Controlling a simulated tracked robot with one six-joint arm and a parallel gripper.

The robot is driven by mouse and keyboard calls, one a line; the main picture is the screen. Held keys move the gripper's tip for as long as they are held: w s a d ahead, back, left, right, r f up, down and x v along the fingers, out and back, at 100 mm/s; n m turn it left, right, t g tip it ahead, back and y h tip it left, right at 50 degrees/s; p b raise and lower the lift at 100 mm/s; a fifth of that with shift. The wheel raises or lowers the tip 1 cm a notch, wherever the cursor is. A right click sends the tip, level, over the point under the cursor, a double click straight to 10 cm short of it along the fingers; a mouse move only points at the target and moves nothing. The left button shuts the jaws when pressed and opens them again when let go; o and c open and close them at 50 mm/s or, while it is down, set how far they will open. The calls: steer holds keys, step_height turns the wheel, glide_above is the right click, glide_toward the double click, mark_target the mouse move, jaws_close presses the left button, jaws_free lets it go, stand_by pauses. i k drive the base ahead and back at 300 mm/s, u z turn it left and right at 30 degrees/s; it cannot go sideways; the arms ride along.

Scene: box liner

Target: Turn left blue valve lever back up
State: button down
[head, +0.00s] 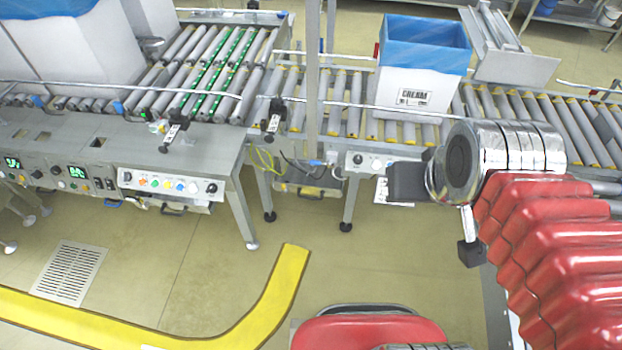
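My gripper (407,182) is at the right, at the chrome end of my red-sleeved arm, in front of the conveyor and well apart from both levers. Only dark blocks show there; its fingers cannot be made out.
A white box with a blue liner (420,75) stands on the right conveyor (345,108). A control panel with buttons (168,184) is on the left machine's front. A thin post (313,70) rises mid-picture. Open floor with a yellow stripe (262,312) lies in front.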

mark_target(330, 165)
steer(key=k, duration=0.5)
steer(key=u, duration=0.3)
steer(key=i, duration=0.8)
steer(key=u, duration=2.15)
